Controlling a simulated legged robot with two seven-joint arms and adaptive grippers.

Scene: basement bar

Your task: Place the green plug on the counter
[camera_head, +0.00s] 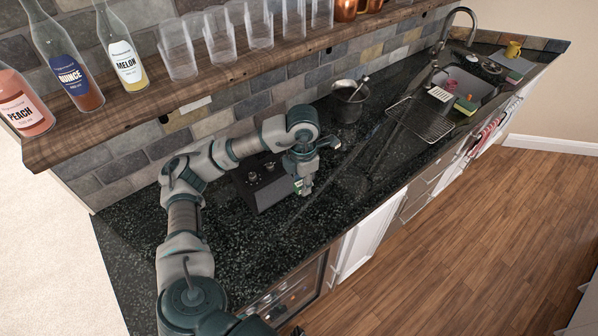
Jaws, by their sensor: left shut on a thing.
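My left gripper (305,188) reaches over the dark speckled counter (225,255) and points down beside the right end of a black panel-like object. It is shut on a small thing. A little green shows at its fingers, which I take to be the green plug (298,184). The fingers hide most of the plug, and I cannot tell whether it touches the surface below. My right gripper is not in view.
The black object (262,195) with small knobs lies beside the gripper. A dark pot (348,104) stands behind. A wire rack (425,118) and sink (468,84) are farther right. A wooden shelf (215,85) with bottles and glasses overhangs the back. The counter's front left is bare.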

